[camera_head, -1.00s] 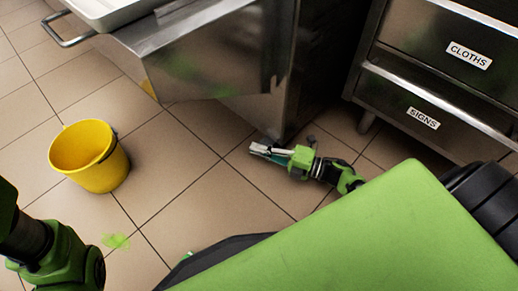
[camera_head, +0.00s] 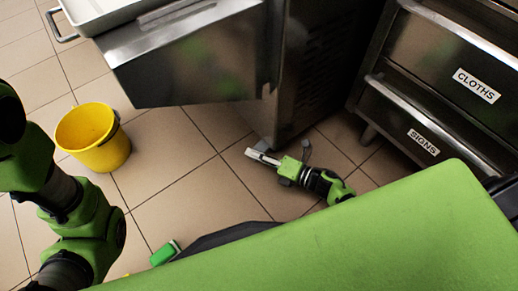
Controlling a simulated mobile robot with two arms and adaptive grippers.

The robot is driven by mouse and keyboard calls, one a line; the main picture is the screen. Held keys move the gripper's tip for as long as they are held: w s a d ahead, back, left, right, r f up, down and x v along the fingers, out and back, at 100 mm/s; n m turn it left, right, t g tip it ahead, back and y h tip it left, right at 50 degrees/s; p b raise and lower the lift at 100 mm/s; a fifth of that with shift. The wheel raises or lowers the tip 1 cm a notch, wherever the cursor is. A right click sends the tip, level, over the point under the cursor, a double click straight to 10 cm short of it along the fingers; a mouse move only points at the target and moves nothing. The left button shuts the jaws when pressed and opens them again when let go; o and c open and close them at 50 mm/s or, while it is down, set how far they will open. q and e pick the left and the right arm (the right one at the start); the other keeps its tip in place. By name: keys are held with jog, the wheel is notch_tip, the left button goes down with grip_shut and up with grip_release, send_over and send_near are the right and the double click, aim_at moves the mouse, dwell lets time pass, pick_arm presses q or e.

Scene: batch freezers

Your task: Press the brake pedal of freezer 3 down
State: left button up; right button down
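A dark steel cabinet on the floor, seemingly a freezer (camera_head: 318,70), stands at top centre; no number on it is readable.
A yellow bucket (camera_head: 92,138) stands on the tiles at left. A steel drawer unit (camera_head: 412,75) labelled CLOTHS and SIGNS is at right. A steel chute or table (camera_head: 190,60) overhangs at upper left. Open tiles (camera_head: 185,165) lie between bucket and cabinet.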

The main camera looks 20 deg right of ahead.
jog(key=shift+d+f+n, duration=0.15)
jog(key=shift+f+n, duration=0.1)
jog(key=shift+n, duration=0.05)
dwell(0.4)
jog(key=c, duration=2.3)
grip_release()
jog(key=v, duration=1.2)
jog(key=shift+r, duration=0.15)
